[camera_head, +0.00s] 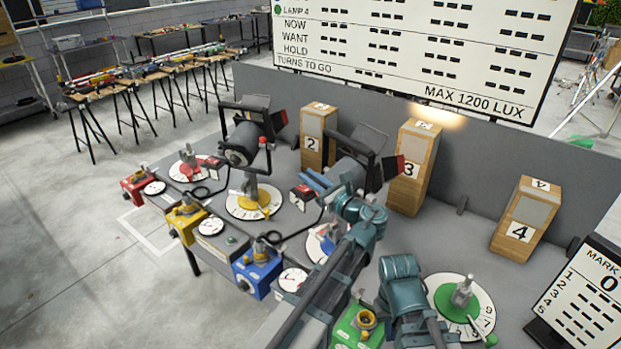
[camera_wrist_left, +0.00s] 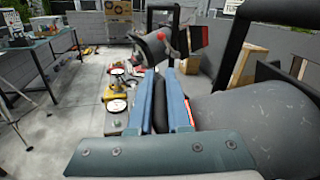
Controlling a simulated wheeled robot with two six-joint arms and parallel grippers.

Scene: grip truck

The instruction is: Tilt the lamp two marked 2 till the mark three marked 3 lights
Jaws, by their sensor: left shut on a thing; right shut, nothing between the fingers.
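A grey lamp (camera_head: 245,143) stands over the yellow dial (camera_head: 254,201), its red knob at the side. A nearer grey lamp (camera_head: 346,172) stands over the blue dial; it fills the right of the left wrist view (camera_wrist_left: 265,125). I cannot read a 2 on either lamp. My left gripper (camera_head: 312,183) is beside the nearer lamp, its fingers (camera_wrist_left: 165,105) shut on a dark part, mostly hidden between them. Mark three (camera_head: 409,168) is a wooden block with a grey, unlit-looking panel. My right gripper (camera_head: 400,275) is low at the right, shut and empty, fingertips hard to see.
Wooden blocks 2 (camera_head: 312,143) and 4 (camera_head: 519,230) flank mark three. Red (camera_head: 137,187), yellow (camera_head: 186,222), blue (camera_head: 257,277) and green (camera_head: 357,327) boxes line the table's front. A warm glow (camera_head: 436,116) shows on the wall. The mark board (camera_head: 585,300) shows 0.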

